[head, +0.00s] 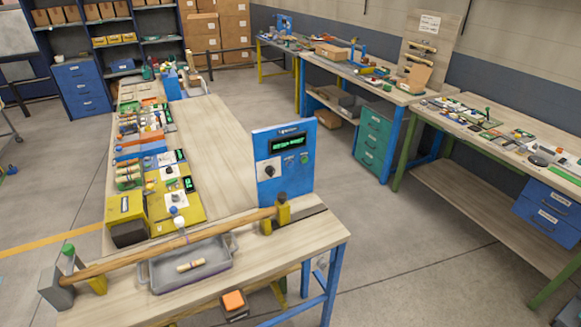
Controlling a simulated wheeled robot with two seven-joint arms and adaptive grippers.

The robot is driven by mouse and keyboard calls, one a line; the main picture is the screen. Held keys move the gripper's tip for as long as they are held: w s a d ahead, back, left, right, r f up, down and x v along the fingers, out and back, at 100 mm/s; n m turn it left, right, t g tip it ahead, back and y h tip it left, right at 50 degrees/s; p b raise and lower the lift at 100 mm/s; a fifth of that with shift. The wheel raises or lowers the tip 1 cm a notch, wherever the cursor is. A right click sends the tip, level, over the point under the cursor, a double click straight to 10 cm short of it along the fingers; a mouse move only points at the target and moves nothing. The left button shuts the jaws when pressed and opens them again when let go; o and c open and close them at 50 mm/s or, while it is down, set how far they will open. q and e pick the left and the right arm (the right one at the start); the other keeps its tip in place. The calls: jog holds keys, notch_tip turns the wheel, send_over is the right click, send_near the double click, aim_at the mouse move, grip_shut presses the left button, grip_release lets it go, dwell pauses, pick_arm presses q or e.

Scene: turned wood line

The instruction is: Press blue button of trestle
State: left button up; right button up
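A long turned wood piece (165,248) lies across the near bench, between a grey block with a yellow support (97,281) at left and a yellow support (283,209) at right. A green-capped post (69,252) stands at its left end. A small white post with a blue cap (175,211) shows just behind the wood piece; I cannot tell whether this cap is the trestle's blue button. A blue control panel (262,143) with a green-lit display, a black knob and a small green button stands upright behind the right support. Neither gripper is in view.
A grey tray (227,262) holding a small wood piece sits under the long piece. A yellow box (125,212) and several small fixtures line the left side of the bench (215,150). Its middle is clear.

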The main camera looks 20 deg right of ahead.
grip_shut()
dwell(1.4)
